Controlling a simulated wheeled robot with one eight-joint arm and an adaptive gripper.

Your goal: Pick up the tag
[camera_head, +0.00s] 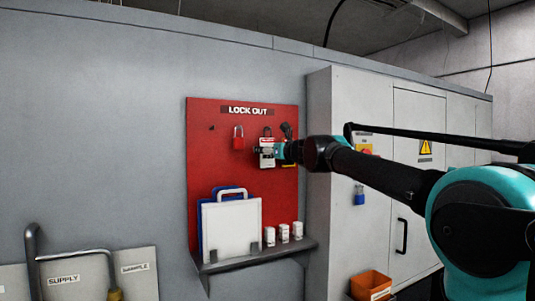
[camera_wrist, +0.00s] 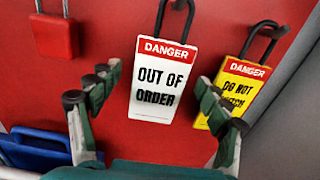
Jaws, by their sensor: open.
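A white tag (camera_wrist: 160,82) with a red DANGER band reads OUT OF ORDER and hangs by a dark loop on the red lockout board (camera_head: 215,165). It also shows in the head view (camera_head: 266,153), partly beside my gripper. A yellow DANGER tag (camera_wrist: 236,88) hangs to its right; its lower text is partly hidden by a finger. My gripper (camera_wrist: 153,118) is open, with a finger on either side of the white tag's lower part in the wrist view. Nothing is between the fingers that I can see gripped. In the head view my gripper (camera_head: 281,152) is at the board.
A red padlock (camera_wrist: 55,36) hangs left of the white tag. Below, a shelf (camera_head: 262,255) holds a white board (camera_head: 231,230), a blue one behind it, and three small white containers (camera_head: 284,232). A grey cabinet (camera_head: 347,100) stands close on the right.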

